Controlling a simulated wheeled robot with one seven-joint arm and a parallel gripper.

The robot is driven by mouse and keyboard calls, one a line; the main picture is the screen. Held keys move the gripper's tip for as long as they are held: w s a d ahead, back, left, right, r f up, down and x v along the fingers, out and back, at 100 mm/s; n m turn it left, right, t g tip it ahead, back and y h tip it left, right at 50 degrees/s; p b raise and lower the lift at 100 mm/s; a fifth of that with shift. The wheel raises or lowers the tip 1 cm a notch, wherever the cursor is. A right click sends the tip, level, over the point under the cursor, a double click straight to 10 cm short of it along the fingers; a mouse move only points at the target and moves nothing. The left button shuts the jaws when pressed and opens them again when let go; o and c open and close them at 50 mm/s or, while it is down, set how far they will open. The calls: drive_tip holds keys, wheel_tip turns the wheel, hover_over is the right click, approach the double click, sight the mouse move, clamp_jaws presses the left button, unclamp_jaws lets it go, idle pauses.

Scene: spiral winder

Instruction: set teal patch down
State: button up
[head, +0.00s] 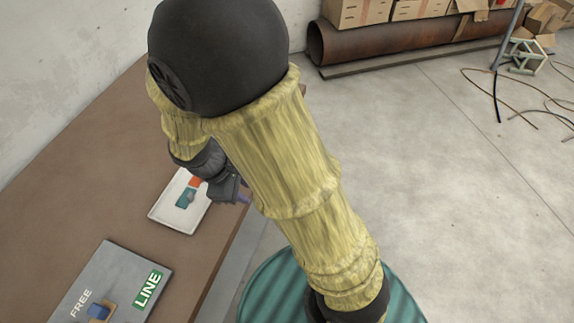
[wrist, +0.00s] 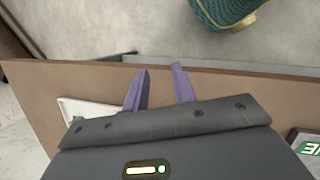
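The teal patch (head: 184,198) lies on a white tray (head: 166,213) on the brown table, just below an orange patch (head: 195,181). My gripper (head: 244,198) is to the right of the tray, near the table's edge, mostly hidden behind my arm. In the wrist view, the purple fingers of my gripper (wrist: 159,70) stand apart with nothing between them, pointing across the table edge. A corner of the white tray (wrist: 95,108) shows there, left of the fingers; my gripper's body hides most of it.
A grey board (head: 112,262) with FREE and LINE labels lies nearer on the table; a blue piece (head: 98,311) on a tan block sits on it. Brown table (head: 100,190) is bare between board and tray. A rusty pipe (head: 400,42) and cartons stand beyond open floor.

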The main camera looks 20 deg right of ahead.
drive_tip(key=s+d+r+m+t+y, duration=0.1)
drive_tip(key=d+r+m+y, duration=0.3)
drive_tip(key=d+m, duration=0.6)
drive_tip(key=shift+s+d+r+m+t, duration=0.15)
drive_tip(key=shift+d+r+m+t, duration=0.1)
drive_tip(key=shift+r+m+t, duration=0.75)
drive_tip(key=shift+f, duration=0.3)
